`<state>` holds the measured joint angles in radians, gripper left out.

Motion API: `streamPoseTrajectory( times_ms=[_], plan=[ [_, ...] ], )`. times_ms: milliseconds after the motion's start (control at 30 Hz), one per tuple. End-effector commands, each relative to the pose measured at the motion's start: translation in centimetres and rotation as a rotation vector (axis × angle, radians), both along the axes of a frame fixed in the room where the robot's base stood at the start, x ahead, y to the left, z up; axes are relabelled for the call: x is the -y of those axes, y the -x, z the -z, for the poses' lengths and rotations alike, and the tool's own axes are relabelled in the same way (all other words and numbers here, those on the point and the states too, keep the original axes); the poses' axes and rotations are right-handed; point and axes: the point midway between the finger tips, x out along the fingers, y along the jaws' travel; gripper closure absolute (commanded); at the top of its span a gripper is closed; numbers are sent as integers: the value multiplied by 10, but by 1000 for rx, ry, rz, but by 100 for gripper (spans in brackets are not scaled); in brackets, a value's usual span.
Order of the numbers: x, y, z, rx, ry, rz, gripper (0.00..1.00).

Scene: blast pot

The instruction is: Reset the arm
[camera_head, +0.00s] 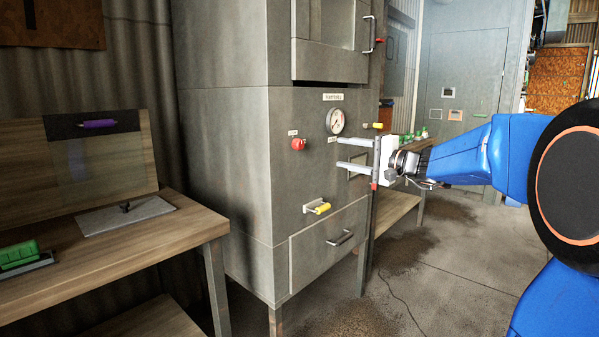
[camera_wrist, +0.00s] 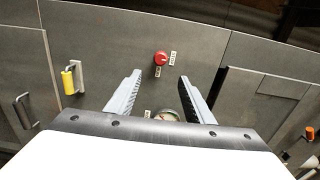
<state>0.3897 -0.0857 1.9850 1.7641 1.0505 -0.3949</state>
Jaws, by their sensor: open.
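My blue arm reaches in from the right in the head view. My gripper (camera_head: 340,153) is open and empty, with its two fingers pointing left in front of the grey cabinet (camera_head: 225,150). In the wrist view my gripper (camera_wrist: 158,92) also shows with its fingers spread apart and nothing between them. A red knob (camera_head: 298,144) sits on the cabinet front, left of the fingers; it also shows in the wrist view (camera_wrist: 161,58), beyond the fingertips. A round gauge (camera_head: 335,121) is just above the fingers, partly hidden between them in the wrist view (camera_wrist: 167,115).
A yellow handle (camera_head: 322,208) and a drawer handle (camera_head: 340,238) are lower on the cabinet. A wooden workbench (camera_head: 190,228) with a green object (camera_head: 18,255) stands at left. Open floor (camera_head: 450,270) lies right of the cabinet, with a thin cable on it.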

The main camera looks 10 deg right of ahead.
Motion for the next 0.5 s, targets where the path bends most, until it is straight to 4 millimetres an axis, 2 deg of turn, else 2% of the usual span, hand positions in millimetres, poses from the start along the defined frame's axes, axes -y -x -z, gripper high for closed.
streamPoseTrajectory(
  times_ms=[67, 167, 267, 400, 500],
  plan=[
    [-5, 5, 2, -7, 13, -9, 52],
    [-25, 23, 13, -34, 65, -44, 52],
    [-56, 56, 35, -85, 163, -104, 52],
    [-95, 119, 79, -171, 345, -198, 52],
    [-112, 164, 112, -226, 479, -257, 52]
  ],
)
